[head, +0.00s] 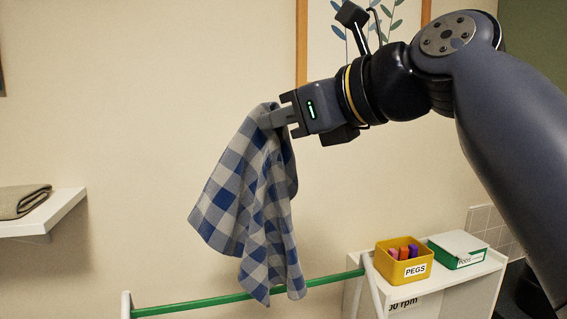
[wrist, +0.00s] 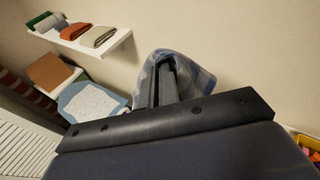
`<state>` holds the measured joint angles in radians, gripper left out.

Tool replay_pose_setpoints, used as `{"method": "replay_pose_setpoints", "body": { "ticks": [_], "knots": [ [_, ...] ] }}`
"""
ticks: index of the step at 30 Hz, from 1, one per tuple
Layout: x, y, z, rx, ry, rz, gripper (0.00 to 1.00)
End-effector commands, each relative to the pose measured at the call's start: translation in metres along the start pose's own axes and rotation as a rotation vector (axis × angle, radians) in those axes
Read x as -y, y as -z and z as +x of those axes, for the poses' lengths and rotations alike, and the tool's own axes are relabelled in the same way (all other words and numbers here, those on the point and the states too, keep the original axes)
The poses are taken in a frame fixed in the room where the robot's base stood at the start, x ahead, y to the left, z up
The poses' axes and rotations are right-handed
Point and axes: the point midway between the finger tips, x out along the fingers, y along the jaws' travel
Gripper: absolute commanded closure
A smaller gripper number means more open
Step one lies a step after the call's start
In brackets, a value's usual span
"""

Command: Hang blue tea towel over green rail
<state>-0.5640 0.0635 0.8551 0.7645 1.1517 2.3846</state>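The blue and white checked tea towel (head: 250,205) hangs from my gripper (head: 280,117) in the head view. My gripper is shut on its top edge, and the cloth falls in loose folds. The towel also shows past the fingers in the wrist view (wrist: 193,72). The green rail (head: 225,299) runs low across the head view between white end posts. The towel's lower tip overlaps the rail in the picture; I cannot tell whether they touch. The fingertips are partly hidden by the cloth.
A yellow box marked PEGS (head: 404,266) and a green and white box (head: 458,249) stand on a white unit (head: 488,268) at right. A white wall shelf (head: 62,212) with a folded cloth (head: 22,201) is at left. Wall space between is clear.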

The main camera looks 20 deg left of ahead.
Motion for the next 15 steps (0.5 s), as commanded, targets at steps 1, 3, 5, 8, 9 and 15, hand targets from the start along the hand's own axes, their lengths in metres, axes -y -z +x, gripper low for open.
{"method": "replay_pose_setpoints", "body": {
  "ticks": [1, 3, 5, 8, 9, 15],
  "knots": [
    [-0.008, -0.001, -0.006, 0.021, 0.005, -0.013, 1.00],
    [-0.015, -0.006, -0.014, 0.039, 0.011, -0.024, 1.00],
    [-0.018, -0.010, -0.017, 0.049, 0.014, -0.029, 1.00],
    [-0.017, -0.014, -0.017, 0.056, 0.016, -0.033, 1.00],
    [-0.015, -0.015, -0.015, 0.056, 0.016, -0.033, 1.00],
    [0.001, -0.019, 0.007, 0.054, 0.015, -0.031, 1.00]
  ]
}}
